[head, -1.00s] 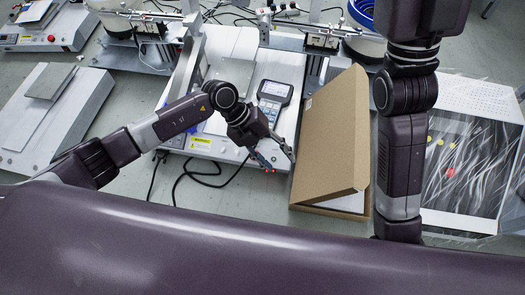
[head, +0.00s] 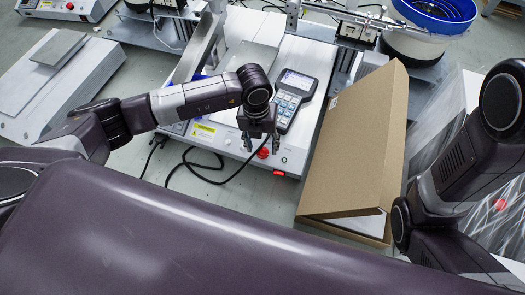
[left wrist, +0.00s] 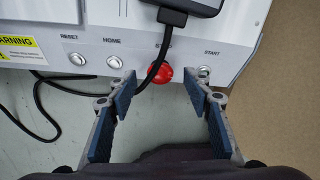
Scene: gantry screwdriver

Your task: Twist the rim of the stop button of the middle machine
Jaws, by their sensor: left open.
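The middle machine (head: 240,165) is white, with a row of buttons on its front face. Its red stop button (head: 263,153) also shows in the left wrist view (left wrist: 159,76), between the START and HOME buttons. A black cable from the handheld controller (head: 294,97) passes across the button's left part. My left gripper (head: 260,146) is open and empty. In the left wrist view its blue-padded fingers (left wrist: 160,84) stand either side of the button, apart from it. My right arm (head: 460,165) is at the right; its gripper is not in view.
An open cardboard box (head: 355,150) stands close to the right of the machine. A yellow warning label (head: 203,131) is on the machine's front. A red rocker switch (head: 279,172) sits low on it. Another white machine (head: 60,80) is at the left. Loose cable lies on the floor.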

